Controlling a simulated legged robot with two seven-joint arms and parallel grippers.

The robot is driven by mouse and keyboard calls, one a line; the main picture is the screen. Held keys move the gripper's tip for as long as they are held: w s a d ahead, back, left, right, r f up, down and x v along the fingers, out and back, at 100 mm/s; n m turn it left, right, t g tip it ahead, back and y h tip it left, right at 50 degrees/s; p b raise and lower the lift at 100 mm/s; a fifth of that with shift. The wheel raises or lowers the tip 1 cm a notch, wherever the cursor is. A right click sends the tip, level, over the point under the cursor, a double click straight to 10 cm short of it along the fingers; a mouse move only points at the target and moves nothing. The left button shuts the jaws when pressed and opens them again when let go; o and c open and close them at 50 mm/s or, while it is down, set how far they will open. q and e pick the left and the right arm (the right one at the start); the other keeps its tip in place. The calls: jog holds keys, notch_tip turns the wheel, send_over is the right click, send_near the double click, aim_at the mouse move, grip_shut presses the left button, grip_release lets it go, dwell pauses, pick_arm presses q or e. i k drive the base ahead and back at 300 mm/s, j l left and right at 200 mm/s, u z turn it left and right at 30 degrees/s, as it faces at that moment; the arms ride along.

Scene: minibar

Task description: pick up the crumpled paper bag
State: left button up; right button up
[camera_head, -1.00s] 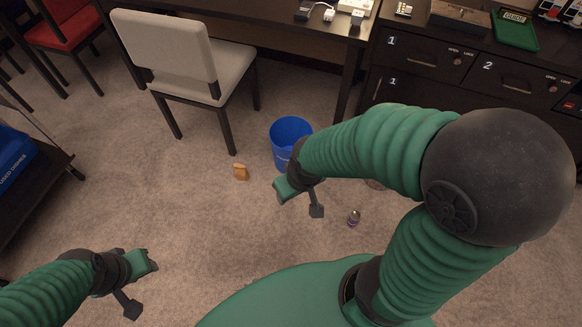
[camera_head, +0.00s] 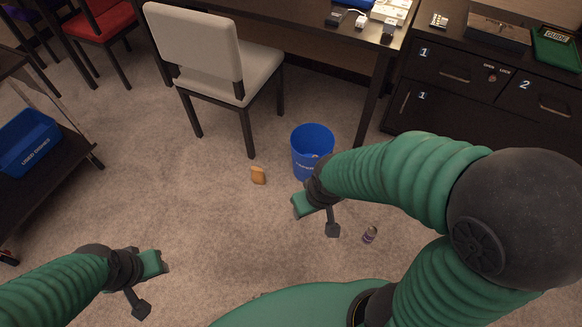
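A small orange-brown item (camera_head: 258,175) sits on the carpet left of the blue bin; it may be the crumpled paper bag, but it is too small to tell for sure. My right gripper (camera_head: 318,217) is open and empty, to the right of this item and in front of the bin, apart from the item. My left gripper (camera_head: 149,285) is open and empty above the carpet at lower left, well away from the item. My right arm hides part of the floor on the right.
A blue bin (camera_head: 312,146) stands behind my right gripper. A small bottle or can (camera_head: 370,235) is on the carpet at right. A pale chair (camera_head: 205,55), a desk (camera_head: 290,28) and dark drawers (camera_head: 445,75) stand behind. A blue tub (camera_head: 28,142) is on a cart at left. The middle carpet is clear.

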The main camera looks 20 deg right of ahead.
aim_at(257, 176)
jog(key=i, duration=1.9)
